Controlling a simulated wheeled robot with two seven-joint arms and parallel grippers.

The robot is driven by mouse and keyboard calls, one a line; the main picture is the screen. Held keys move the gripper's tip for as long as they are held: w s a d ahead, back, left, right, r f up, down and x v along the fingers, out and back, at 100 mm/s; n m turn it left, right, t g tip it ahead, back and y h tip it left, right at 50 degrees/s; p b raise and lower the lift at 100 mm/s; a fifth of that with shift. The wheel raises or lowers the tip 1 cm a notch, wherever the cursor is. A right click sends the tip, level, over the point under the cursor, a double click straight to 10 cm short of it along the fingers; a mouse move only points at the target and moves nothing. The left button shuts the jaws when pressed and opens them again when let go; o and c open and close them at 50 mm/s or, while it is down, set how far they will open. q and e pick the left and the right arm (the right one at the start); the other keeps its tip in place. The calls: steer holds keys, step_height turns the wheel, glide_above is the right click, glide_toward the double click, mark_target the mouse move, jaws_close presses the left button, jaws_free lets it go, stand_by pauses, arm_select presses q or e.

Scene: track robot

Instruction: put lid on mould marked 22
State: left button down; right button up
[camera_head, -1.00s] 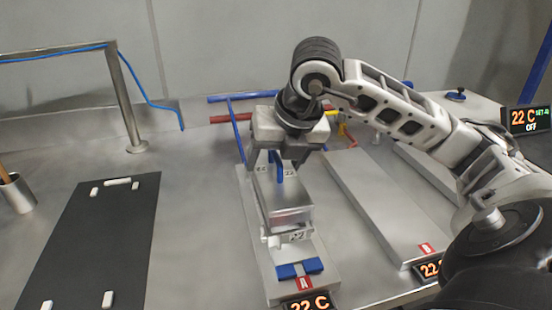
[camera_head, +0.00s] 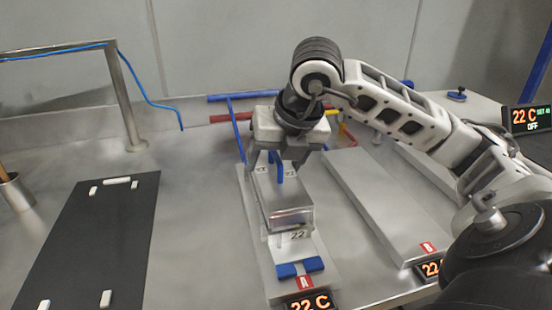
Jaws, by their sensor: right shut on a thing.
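My right gripper (camera_head: 279,165) points down over plate A and is shut on the lid (camera_head: 283,195), a silvery piece with a blue upright part between the fingers. The lid's shiny near end sits directly above and behind the white label reading 22 on the mould (camera_head: 298,235). The lid and gripper hide most of the mould. I cannot tell whether the lid touches the mould or is just above it. My left gripper is not in view.
Plate A (camera_head: 257,263) has a blue clamp (camera_head: 299,269) at its near end. Plate B (camera_head: 375,205) to the right is bare. A black mat (camera_head: 95,235) with small white blocks lies left. Blue, red and yellow bars (camera_head: 232,118) stand behind the gripper.

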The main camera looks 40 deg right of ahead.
arm_select(q)
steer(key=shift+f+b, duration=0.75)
steer(key=shift+b, duration=0.05)
arm_select(e)
steer(key=shift+f, duration=0.7)
steer(key=o, duration=1.4)
steer(key=shift+c, duration=0.2)
steer(key=shift+v, duration=1.15)
arm_select(q)
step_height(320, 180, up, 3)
steer(key=p, duration=0.4)
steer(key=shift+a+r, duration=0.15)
arm_select(e)
steer(key=v, duration=1.3)
steer(key=shift+r, duration=0.3)
steer(key=shift+s, duration=0.1)
